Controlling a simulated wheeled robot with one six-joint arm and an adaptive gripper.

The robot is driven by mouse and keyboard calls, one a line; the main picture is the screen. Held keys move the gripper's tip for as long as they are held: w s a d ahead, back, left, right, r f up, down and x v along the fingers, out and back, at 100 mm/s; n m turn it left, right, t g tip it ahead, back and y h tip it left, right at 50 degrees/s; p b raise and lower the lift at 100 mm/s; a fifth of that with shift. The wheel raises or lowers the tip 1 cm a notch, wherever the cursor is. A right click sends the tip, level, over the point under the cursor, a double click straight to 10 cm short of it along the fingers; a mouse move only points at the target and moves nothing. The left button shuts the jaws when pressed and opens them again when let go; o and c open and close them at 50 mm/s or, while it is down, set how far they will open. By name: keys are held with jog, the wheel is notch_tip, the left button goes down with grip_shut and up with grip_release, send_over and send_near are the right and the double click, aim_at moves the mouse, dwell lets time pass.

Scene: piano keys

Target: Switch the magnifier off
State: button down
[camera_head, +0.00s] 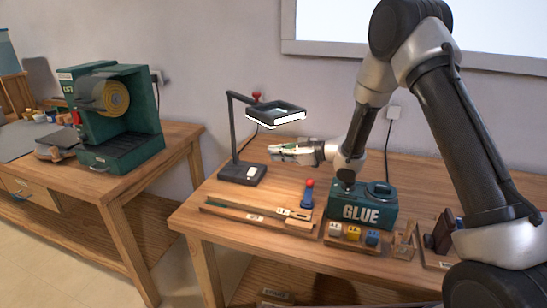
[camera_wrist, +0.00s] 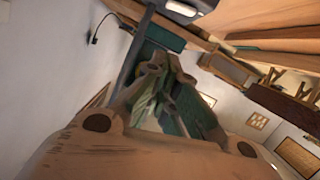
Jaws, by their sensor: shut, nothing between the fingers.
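The magnifier stands on the table. Its dark base (camera_head: 232,174) carries a thin upright post (camera_head: 235,130) and a square framed head (camera_head: 262,112). The head's lower rim shows bright white, as if lit. A small white switch (camera_head: 251,173) sits on the base; which way it is tipped I cannot tell. My gripper (camera_head: 274,151) is shut and empty, pointing left, below the head and above and right of the switch, apart from it. In the wrist view, my fingers (camera_wrist: 160,72) lie near the post (camera_wrist: 132,58), with the white switch (camera_wrist: 182,8) at the top edge.
A red-knobbed blue lever (camera_head: 307,194), a wooden slide board (camera_head: 255,214), a green glue box (camera_head: 362,206) and several coloured blocks (camera_head: 353,233) stand at the front and right. A green machine (camera_head: 112,112) is on a separate table at left.

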send_over(252, 172)
jog(key=d, duration=0.2)
jog(key=shift+s+d+f, duration=0.1)
jog(key=shift+s+f, duration=0.1)
jog(key=shift+f, duration=0.7)
jog(key=shift+w+f, duration=0.15)
jog(key=shift+f, duration=0.45)
jog(key=shift+w+f, duration=0.15)
jog(key=shift+f, duration=0.45)
jog(key=shift+w+f, duration=0.1)
jog(key=shift+f, duration=0.7)
